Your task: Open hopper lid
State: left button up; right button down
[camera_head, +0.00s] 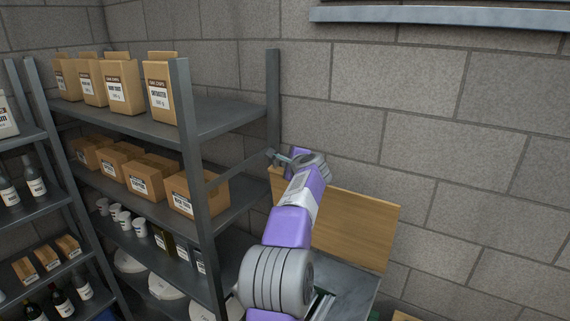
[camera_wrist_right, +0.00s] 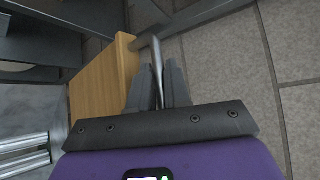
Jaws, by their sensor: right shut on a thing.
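The hopper lid (camera_head: 352,230) is a wooden panel standing raised behind a grey metal top (camera_head: 350,284), close to the block wall. It also shows in the right wrist view (camera_wrist_right: 98,85). My right gripper (camera_head: 283,158) is at the lid's upper left corner, partly hidden by its own wrist. In the wrist view, its fingers (camera_wrist_right: 158,85) are shut on a grey metal handle bar (camera_wrist_right: 157,58) beside the lid's edge. My right arm covers the left part of the lid and the metal top. My left gripper is not in view.
A grey shelf rack (camera_head: 240,115) with paper bags, cardboard boxes (camera_head: 196,193) and cups stands left of my right arm; its post is near the gripper. Another rack with bottles is at far left. A metal ledge (camera_head: 440,15) runs along the wall above. Metal bars (camera_wrist_right: 25,150) show beside the lid.

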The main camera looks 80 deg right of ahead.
jog(key=c, duration=1.2)
grip_release()
jog(key=shift+s+a+r, duration=0.15)
jog(key=shift+s+a, duration=0.05)
jog(key=shift+a, duration=0.15)
jog(key=b+v, duration=0.1)
jog(key=v, duration=0.5)
jog(key=shift+s+a, duration=0.15)
jog(key=shift+a, duration=0.15)
